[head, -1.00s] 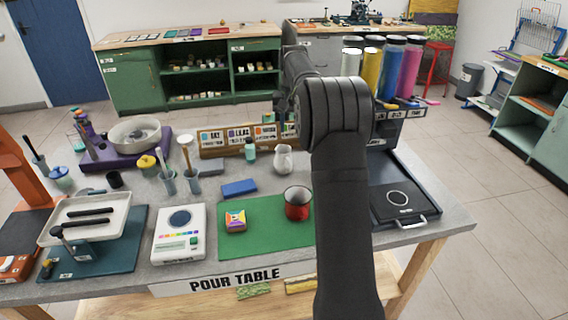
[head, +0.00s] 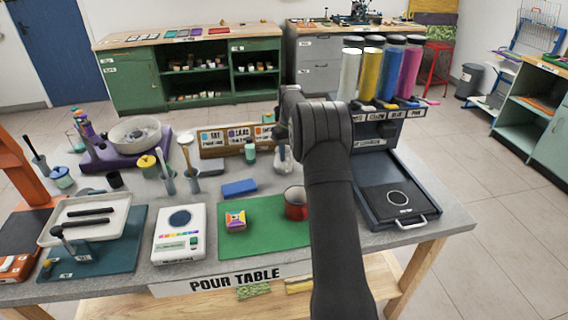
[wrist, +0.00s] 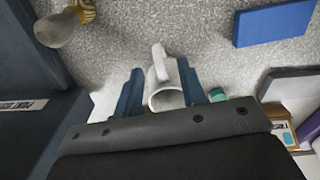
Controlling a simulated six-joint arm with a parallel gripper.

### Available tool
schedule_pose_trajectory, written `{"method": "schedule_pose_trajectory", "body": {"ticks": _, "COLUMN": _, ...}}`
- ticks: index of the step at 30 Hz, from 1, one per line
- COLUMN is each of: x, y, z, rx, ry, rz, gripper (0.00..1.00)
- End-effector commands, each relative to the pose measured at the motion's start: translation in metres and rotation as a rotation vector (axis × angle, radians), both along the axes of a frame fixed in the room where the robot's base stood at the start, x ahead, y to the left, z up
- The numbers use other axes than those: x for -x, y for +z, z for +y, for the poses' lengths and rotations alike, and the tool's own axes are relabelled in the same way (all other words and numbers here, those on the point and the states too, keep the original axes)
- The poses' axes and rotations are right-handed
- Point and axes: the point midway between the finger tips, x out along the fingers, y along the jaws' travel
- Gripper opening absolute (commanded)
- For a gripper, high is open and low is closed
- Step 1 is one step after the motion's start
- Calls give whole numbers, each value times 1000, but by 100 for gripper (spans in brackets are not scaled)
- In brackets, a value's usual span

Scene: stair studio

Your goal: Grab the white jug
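The white jug (head: 284,162) stands at the back middle of the pour table, partly hidden by my arm in the head view. In the wrist view the jug (wrist: 166,97) shows its open mouth and its handle, which points up in the picture. My gripper (wrist: 161,68) has its two blue fingers apart, one on each side of the jug. I cannot tell whether either finger touches it. In the head view my gripper is mostly hidden behind my arm.
A red mug (head: 296,203) stands on the green mat (head: 262,237) in front of the jug. A blue block (head: 239,188) lies to the left. A dark dispenser tray (head: 375,215) is to the right.

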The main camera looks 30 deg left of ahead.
Motion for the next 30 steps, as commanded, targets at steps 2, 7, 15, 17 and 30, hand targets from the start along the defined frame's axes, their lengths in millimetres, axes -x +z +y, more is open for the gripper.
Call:
{"method": "schedule_pose_trajectory", "body": {"ticks": 2, "x": 0, "y": -7, "z": 0, "rx": 1, "ry": 0, "rz": 1, "gripper": 37}}
{"method": "schedule_pose_trajectory", "body": {"ticks": 7, "x": 0, "y": -15, "z": 0, "rx": 1, "ry": 0, "rz": 1, "gripper": 37}}
{"method": "schedule_pose_trajectory", "body": {"ticks": 15, "x": 0, "y": -52, "z": -2, "rx": 2, "ry": -1, "rz": 1, "gripper": 37}}
{"method": "schedule_pose_trajectory", "body": {"ticks": 17, "x": 0, "y": -58, "z": -2, "rx": 0, "ry": -1, "rz": 0, "gripper": 37}}
{"method": "schedule_pose_trajectory", "body": {"ticks": 30, "x": 0, "y": -61, "z": -2, "rx": -1, "ry": -1, "rz": -2, "gripper": 0}}
